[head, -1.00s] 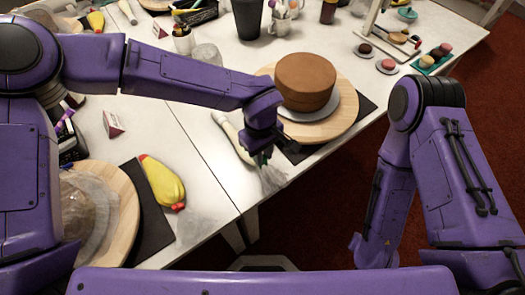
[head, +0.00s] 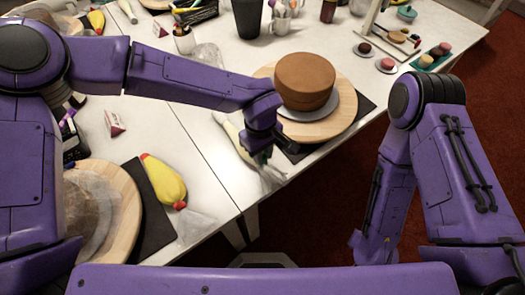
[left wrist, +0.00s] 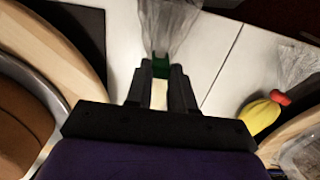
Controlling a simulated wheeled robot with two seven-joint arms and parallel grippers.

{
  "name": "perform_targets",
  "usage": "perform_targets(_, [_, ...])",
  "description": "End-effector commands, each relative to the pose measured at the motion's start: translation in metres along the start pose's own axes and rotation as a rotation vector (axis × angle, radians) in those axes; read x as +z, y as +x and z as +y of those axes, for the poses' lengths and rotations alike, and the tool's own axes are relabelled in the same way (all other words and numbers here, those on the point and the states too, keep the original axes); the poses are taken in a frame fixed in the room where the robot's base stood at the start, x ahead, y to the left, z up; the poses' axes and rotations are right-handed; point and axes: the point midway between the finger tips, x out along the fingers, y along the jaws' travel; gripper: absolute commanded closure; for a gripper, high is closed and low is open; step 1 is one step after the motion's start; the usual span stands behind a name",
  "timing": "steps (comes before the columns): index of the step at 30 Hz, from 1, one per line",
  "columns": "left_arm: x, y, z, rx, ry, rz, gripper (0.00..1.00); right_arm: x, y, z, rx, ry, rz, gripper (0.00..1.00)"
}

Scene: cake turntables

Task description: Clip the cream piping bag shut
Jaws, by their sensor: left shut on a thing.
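The cream piping bag (head: 229,128) lies on the white table beside the brown cake, its clear tail (head: 268,175) toward the front edge. My left gripper (head: 262,155) is over the bag's neck, pointing down. In the left wrist view my left gripper (left wrist: 160,75) is shut on a green clip (left wrist: 160,66), which sits across the neck. Pale cream (left wrist: 159,95) shows between the fingers, and the clear tail (left wrist: 170,25) spreads out beyond the clip. Whether the clip is fully closed cannot be told. My right gripper is not visible.
A brown cake (head: 305,78) stands on a wooden turntable (head: 343,110) right of my left gripper. A yellow piping bag with a red clip (head: 180,205) lies at the left, near another turntable (head: 127,220). Cups and small cakes stand farther back. The table's front edge is close.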

Motion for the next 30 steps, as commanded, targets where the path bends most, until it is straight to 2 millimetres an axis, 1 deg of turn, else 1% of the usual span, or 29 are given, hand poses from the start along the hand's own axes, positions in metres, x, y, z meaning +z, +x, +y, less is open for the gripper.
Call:
perform_targets(15, [0.0, 0.012, 0.0, -0.001, 0.0, 0.0, 0.97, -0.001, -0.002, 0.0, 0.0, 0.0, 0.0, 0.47])
perform_targets(30, [0.0, 0.014, 0.0, 0.0, 0.0, 0.0, 0.97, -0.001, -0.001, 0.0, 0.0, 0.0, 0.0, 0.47])
